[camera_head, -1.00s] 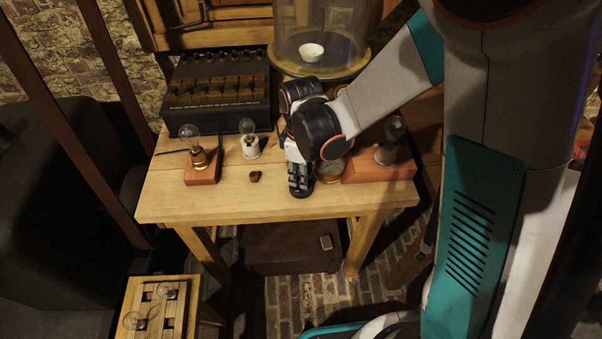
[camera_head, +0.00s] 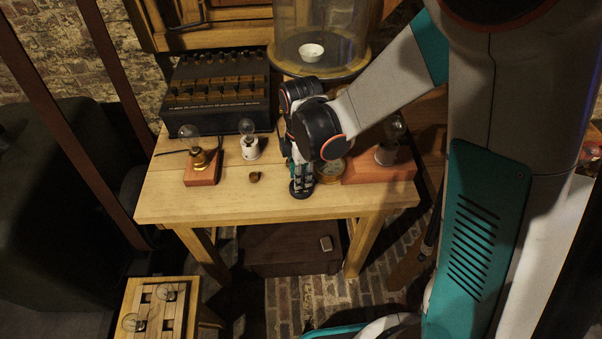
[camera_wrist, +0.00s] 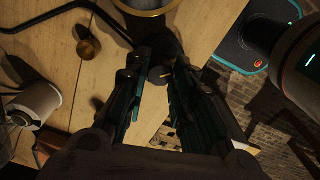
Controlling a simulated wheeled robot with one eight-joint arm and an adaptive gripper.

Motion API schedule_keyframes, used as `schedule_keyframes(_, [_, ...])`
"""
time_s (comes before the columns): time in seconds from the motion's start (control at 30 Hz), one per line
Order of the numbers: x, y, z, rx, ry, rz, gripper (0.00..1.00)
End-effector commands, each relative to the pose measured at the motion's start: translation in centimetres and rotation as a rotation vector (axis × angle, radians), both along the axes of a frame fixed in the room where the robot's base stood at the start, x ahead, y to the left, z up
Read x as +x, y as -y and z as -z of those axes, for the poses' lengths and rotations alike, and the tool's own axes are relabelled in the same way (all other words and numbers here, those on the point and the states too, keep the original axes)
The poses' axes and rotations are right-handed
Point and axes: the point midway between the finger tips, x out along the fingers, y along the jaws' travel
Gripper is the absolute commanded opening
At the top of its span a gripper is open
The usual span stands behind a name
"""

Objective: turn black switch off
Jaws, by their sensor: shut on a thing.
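The black switch (camera_head: 302,194) is a small dark round piece near the front edge of the wooden table, under my gripper. My gripper (camera_head: 302,178) points down over it, with its fingertips at the switch. In the wrist view, the switch (camera_wrist: 164,44) is a dark round shape with a small yellowish mark, at the tips of the two fingers. My gripper (camera_wrist: 161,72) is shut on it there. The fingers and shadow hide much of the switch, so its on or off position cannot be told.
A brass gauge (camera_head: 329,170) stands close right of my gripper, beside a bulb on a reddish block (camera_head: 380,170). A small brass knob (camera_head: 254,176) and a white bulb holder (camera_head: 250,148) are to the left. A dark switch box (camera_head: 218,95) stands behind. The table's front left is clear.

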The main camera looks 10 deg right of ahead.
Motion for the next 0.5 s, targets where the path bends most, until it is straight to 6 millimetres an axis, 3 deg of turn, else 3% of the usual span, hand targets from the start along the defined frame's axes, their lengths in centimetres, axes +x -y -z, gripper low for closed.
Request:
schedule_keyframes(0.43, [0.02,0.01,0.00,0.000,0.000,-0.009,0.00])
schedule_keyframes(0.47, [0.02,0.01,0.00,0.000,0.001,-0.009,0.30])
schedule_keyframes(0.5, [0.02,0.01,0.00,0.000,0.001,-0.009,0.39])
